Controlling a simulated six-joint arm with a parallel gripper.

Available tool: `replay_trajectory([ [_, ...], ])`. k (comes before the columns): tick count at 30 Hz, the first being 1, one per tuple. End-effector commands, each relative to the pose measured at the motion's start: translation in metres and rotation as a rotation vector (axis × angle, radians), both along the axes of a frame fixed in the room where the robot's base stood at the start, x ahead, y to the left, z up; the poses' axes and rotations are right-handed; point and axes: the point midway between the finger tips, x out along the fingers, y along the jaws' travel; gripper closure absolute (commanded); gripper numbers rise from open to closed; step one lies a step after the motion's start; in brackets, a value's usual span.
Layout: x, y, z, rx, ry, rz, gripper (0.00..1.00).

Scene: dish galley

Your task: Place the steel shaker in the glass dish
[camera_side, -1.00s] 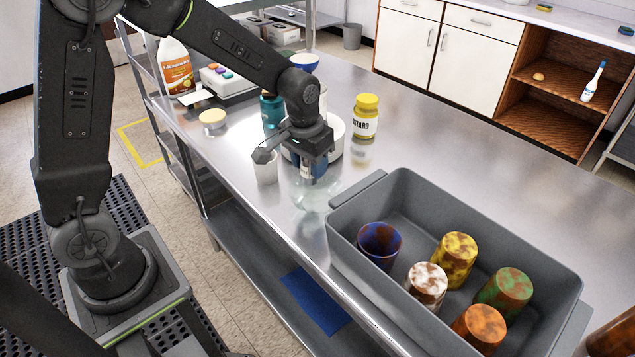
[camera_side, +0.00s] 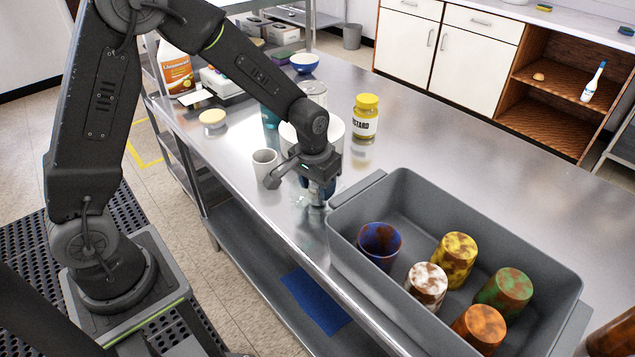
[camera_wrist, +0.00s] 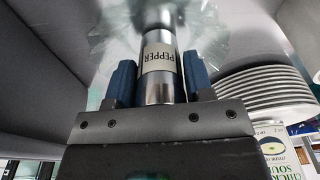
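The steel shaker (camera_wrist: 158,75), with a label reading PEPPER upside down in the wrist view, stands out between the two blue fingers of my gripper (camera_wrist: 160,75). The fingers lie close along both sides of it and appear shut on it. The clear glass dish (camera_wrist: 208,40) shows its ridged rim around the far end of the shaker. In the side view, my gripper (camera_side: 320,192) points down beside the grey bin, with the shaker low between its fingers. The dish is faint there and mostly hidden; I cannot tell whether the shaker's base touches it.
A grey bin (camera_side: 365,192) with several speckled cups is close on the right. A white cup (camera_side: 264,166) stands to the left of my gripper. A stack of white plates (camera_wrist: 262,95) is behind it, with a yellow mustard jar (camera_side: 365,118) further back.

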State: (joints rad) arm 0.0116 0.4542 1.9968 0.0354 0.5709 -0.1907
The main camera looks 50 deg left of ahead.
Motion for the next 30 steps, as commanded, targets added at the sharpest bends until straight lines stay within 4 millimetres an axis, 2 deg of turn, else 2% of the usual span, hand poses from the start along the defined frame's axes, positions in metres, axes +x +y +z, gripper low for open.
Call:
replay_trajectory([
  [1,0.000,0.000,0.000,0.000,0.000,0.000,0.47],
  [6,0.000,0.000,0.000,0.000,0.001,0.000,0.31],
  [13,0.000,0.000,0.001,0.000,0.000,0.000,0.31],
  [17,0.000,0.000,0.009,0.000,-0.002,0.000,0.31],
  [20,-0.001,0.000,0.024,0.000,-0.005,0.000,0.31],
  [30,-0.010,-0.002,0.094,0.000,-0.005,0.000,0.31],
])
